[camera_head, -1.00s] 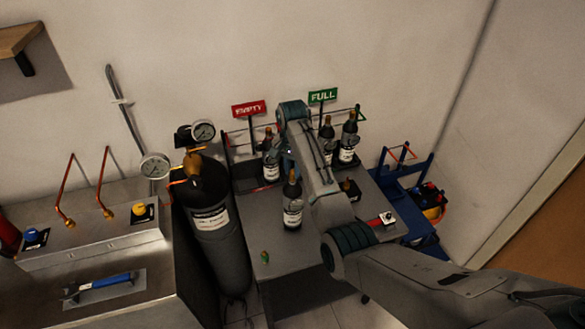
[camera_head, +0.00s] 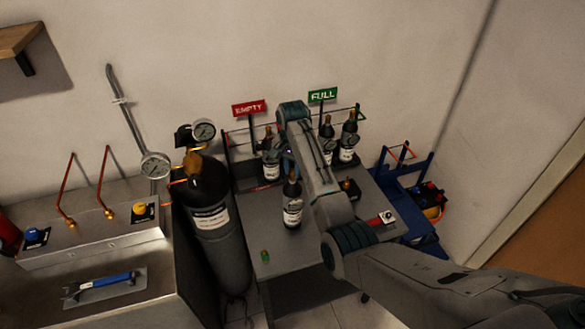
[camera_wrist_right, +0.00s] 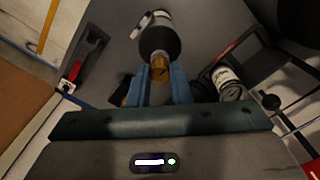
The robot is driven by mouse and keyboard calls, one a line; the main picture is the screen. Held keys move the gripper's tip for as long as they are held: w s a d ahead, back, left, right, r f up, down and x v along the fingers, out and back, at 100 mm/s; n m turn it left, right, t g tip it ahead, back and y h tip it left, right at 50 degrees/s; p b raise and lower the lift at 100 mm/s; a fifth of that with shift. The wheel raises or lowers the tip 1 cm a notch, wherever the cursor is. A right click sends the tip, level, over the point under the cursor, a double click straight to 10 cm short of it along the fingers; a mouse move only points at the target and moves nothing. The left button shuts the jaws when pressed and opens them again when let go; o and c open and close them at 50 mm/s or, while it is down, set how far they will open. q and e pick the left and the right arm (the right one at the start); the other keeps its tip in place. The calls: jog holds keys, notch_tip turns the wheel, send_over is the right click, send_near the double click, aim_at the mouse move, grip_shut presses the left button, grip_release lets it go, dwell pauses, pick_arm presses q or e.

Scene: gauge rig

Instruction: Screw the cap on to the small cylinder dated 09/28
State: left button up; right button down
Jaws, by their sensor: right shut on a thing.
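A small dark cylinder (camera_head: 292,208) with a white label and a brass top stands upright near the middle of the grey table. Its label is too small for me to read a date. In the right wrist view the same cylinder (camera_wrist_right: 158,38) has its brass cap (camera_wrist_right: 160,68) between the blue fingers of my right gripper (camera_wrist_right: 161,84). The gripper is shut on this brass cap, at the cylinder's top. I cannot tell how far the cap is threaded. In the head view my right arm hides most of the gripper. My left gripper is not in view.
Small cylinders stand under the red EMPTY sign (camera_head: 249,108) and the green FULL sign (camera_head: 323,95). A large dark cylinder (camera_head: 212,235) with a gauge stands left of the table. A small green piece (camera_head: 265,255) lies at the table's front left, with bare tabletop around it.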

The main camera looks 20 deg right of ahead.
jog(key=shift+f, duration=0.1)
jog(key=m, duration=0.5)
jog(key=shift+s, duration=0.1)
jog(key=shift+m, duration=0.5)
jog(key=m, duration=0.4)
jog(key=shift+m, duration=0.4)
jog(key=shift+m, duration=0.5)
jog(key=m, duration=0.3)
jog(key=shift+m, duration=0.4)
